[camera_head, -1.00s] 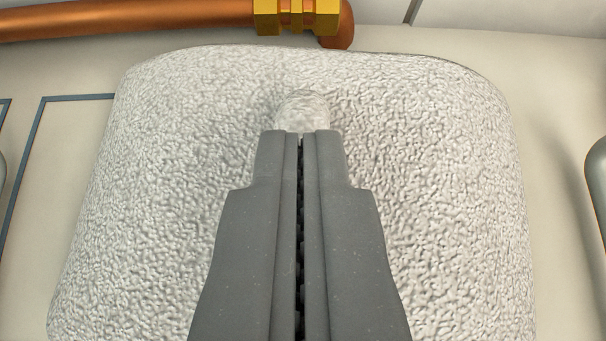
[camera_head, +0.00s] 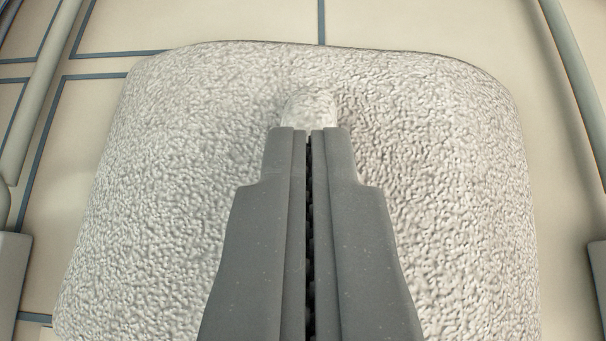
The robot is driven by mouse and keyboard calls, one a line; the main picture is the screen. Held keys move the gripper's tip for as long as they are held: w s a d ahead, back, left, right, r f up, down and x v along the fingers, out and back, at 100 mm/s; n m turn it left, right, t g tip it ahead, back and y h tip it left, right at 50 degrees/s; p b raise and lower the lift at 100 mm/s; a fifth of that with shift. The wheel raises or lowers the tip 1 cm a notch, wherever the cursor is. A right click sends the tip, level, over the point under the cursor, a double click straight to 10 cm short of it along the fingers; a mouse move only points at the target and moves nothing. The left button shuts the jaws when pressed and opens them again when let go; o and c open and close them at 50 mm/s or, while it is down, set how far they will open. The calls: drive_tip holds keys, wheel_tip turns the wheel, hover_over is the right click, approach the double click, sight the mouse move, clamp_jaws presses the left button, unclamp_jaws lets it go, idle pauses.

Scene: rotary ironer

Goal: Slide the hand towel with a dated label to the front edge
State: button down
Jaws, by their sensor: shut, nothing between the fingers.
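A thick white, rough-textured towel (camera_head: 180,170) fills the middle of the view on a cream surface. My gripper (camera_head: 309,130) is shut, with its fingertips over the far part of the towel. A small whitish bump (camera_head: 310,105) shows just beyond the fingertips; I cannot tell whether it is part of the towel. The fingertips look close against the towel, but I cannot tell whether they press on it. No dated label shows. The near part of the towel is hidden by my gripper and the frame edge.
The cream surface (camera_head: 230,20) has dark blue-grey lines on it and is clear beyond the towel. Grey-beige rails (camera_head: 40,90) and (camera_head: 578,80) run along the left and right sides. A grey block (camera_head: 10,270) sits at the lower left.

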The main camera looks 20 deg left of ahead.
drive_tip(key=shift+s+d+f+g, duration=0.15)
drive_tip(key=shift+s+f, duration=0.1)
drive_tip(key=shift+f, duration=0.25)
drive_tip(key=shift+s+d+f+g, duration=0.15)
drive_tip(key=shift+s+f, duration=0.1)
drive_tip(key=shift+f, duration=0.2)
drive_tip(key=shift+w+r, duration=0.25)
drive_tip(key=shift+r, duration=0.5)
drive_tip(key=s, duration=0.2)
drive_tip(key=s+d, duration=0.1)
drive_tip(key=s, duration=0.2)
drive_tip(key=s+d+r, duration=0.1)
drive_tip(key=s, duration=0.2)
drive_tip(key=shift+s+d+r, duration=0.1)
drive_tip(key=shift+d, duration=0.1)
drive_tip(key=shift+s+d+f+b, duration=0.1)
drive_tip(key=shift+s+f+b, duration=0.15)
drive_tip(key=shift+b, duration=0.7)
drive_tip(key=s+b, duration=0.1)
drive_tip(key=b, duration=0.1)
drive_tip(key=s+b, duration=0.1)
drive_tip(key=b, duration=0.2)
drive_tip(key=shift+s+d+r, duration=0.15)
drive_tip(key=shift+s+d, duration=0.05)
drive_tip(key=shift+d, duration=0.1)
